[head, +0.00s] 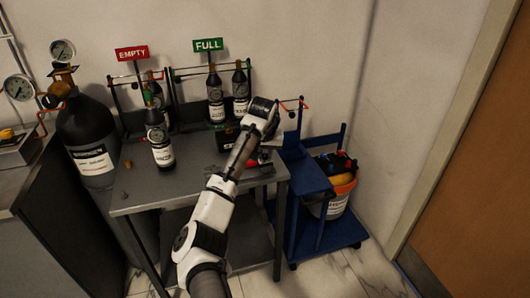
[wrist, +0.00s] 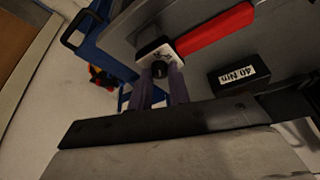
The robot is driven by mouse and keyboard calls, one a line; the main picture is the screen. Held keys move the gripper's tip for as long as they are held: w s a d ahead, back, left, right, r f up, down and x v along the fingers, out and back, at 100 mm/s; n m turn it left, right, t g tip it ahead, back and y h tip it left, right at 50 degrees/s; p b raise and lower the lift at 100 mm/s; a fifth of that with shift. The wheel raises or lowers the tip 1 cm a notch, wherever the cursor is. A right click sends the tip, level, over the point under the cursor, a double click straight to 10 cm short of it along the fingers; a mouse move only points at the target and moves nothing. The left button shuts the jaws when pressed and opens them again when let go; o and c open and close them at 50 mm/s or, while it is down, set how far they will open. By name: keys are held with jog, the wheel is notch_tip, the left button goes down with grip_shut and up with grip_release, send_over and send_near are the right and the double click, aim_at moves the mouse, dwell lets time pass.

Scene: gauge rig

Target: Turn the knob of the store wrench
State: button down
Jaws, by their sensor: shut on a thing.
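The store wrench has a red handle (wrist: 215,31) and a pale head with dark markings (wrist: 152,47) in the wrist view. It lies on the grey table top. A small black knob (wrist: 159,69) at the head's near end sits between the two purple-grey fingers of my gripper (wrist: 160,78). The gripper is shut on this knob. In the head view my wrist and hand (head: 262,116) are over the table's right end and hide the fingers and most of the wrench.
A black box labelled 40 Nm (wrist: 240,75) lies beside the wrench. A dark bottle (head: 158,139) stands on the table (head: 195,187), with EMPTY (head: 132,53) and FULL (head: 208,45) racks behind. A blue cart (head: 305,170) with an orange-rimmed bucket (head: 341,188) stands close at right.

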jog(key=shift+m+p, duration=0.3)
jog(key=shift+p, duration=0.05)
jog(key=m+p, duration=0.1)
jog(key=m+h+p, duration=0.1)
jog(key=shift+a+r+m+g, duration=0.15)
jog(key=shift+m+g, duration=0.15)
jog(key=m+h+p, duration=0.1)
jog(key=m, duration=0.1)
jog(key=m+p, duration=0.1)
jog(key=m, duration=0.1)
jog(key=shift+w+a+m+g+h, duration=0.15)
jog(key=shift+m+g+h, duration=0.15)
jog(key=shift+g+h, duration=0.1)
jog(key=m, duration=0.2)
jog(key=m+g+h, duration=0.1)
jog(key=m, duration=0.1)
jog(key=shift+w+a+m, duration=0.1)
jog(key=shift+w+m, duration=0.1)
jog(key=shift+m, duration=0.1)
jog(key=shift+w+m+g+b, duration=0.1)
jog(key=shift+m+g+b, duration=0.55)
jog(key=shift+m, duration=0.85)
jog(key=shift+m+g, duration=0.25)
jog(key=shift+m, duration=0.05)
jog(key=c, duration=1.3)
grip_release()
